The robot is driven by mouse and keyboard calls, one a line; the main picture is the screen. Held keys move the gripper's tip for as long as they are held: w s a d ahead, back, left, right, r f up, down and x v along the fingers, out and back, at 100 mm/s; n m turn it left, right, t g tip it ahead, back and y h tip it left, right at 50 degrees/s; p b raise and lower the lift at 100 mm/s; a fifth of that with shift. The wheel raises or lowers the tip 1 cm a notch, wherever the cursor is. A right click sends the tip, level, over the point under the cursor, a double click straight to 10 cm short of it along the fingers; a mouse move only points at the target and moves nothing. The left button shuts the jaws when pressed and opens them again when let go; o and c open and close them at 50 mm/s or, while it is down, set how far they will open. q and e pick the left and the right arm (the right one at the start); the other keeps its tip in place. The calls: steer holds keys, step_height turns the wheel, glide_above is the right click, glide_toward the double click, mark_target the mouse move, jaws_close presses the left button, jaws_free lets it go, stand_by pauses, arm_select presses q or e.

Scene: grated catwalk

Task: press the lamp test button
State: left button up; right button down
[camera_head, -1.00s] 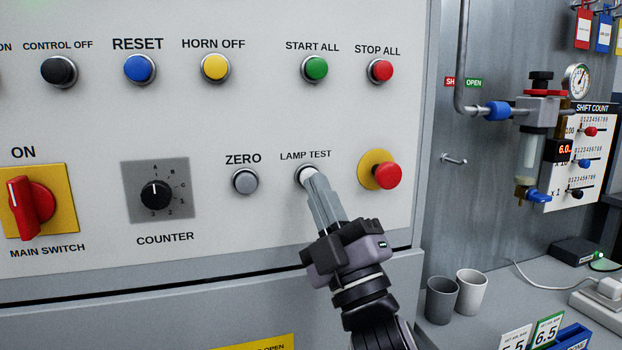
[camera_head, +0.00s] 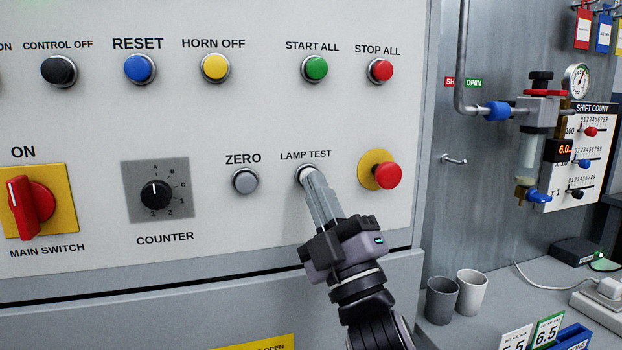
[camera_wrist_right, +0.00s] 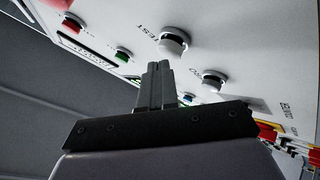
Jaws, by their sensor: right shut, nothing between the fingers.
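The lamp test button (camera_head: 302,170) sits on the grey panel under the label LAMP TEST. In the head view my right gripper (camera_head: 308,176) has its fingertips over it, hiding most of it. In the right wrist view the pale round button (camera_wrist_right: 173,41) shows just beyond the fingertips of the right gripper (camera_wrist_right: 158,66), beside the word TEST. The fingers are together with nothing between them. I cannot tell whether the tips touch the button. My left gripper is not in view.
The grey ZERO button (camera_head: 245,181) is just left, and a red mushroom button (camera_head: 387,175) on yellow is just right. The START ALL button (camera_head: 315,68) and STOP ALL button (camera_head: 380,70) are above. Two cups (camera_head: 441,300) (camera_head: 471,292) stand on the bench at right.

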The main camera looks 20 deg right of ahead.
steer(key=shift+w+h, duration=0.3)
steer(key=shift+w, duration=0.5)
stand_by(0.5)
steer(key=shift+s, duration=1.2)
steer(key=s+p, duration=0.1)
steer(key=s, duration=0.4)
steer(key=shift+d, duration=0.1)
stand_by(0.6)
